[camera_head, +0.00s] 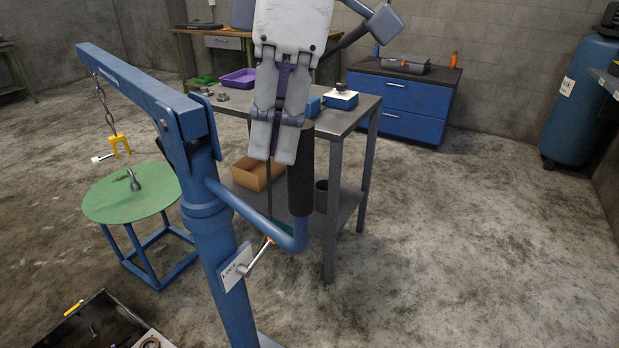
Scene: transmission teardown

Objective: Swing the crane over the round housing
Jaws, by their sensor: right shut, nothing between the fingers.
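The blue crane stands in front of me on its post (222,255). Its boom (140,85) points to the upper left. A chain with a yellow hook (119,145) hangs from the boom tip, above the green round table (110,200). A blue push bar (245,210) runs right from the post to an upright black grip (301,180). A lever (262,252) sits by a "Lock" plate on the post. My right gripper (272,160) points down, shut and empty, in front of the grip's left side; contact cannot be told. I cannot make out the round housing for certain. My left gripper is out of view.
A grey workbench (355,110) behind the grip carries a purple tray (238,78), with a cardboard box (255,172) on its lower shelf. A dark crate (100,312) lies at lower left. A blue cabinet (405,105) stands at the back. The right floor is clear.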

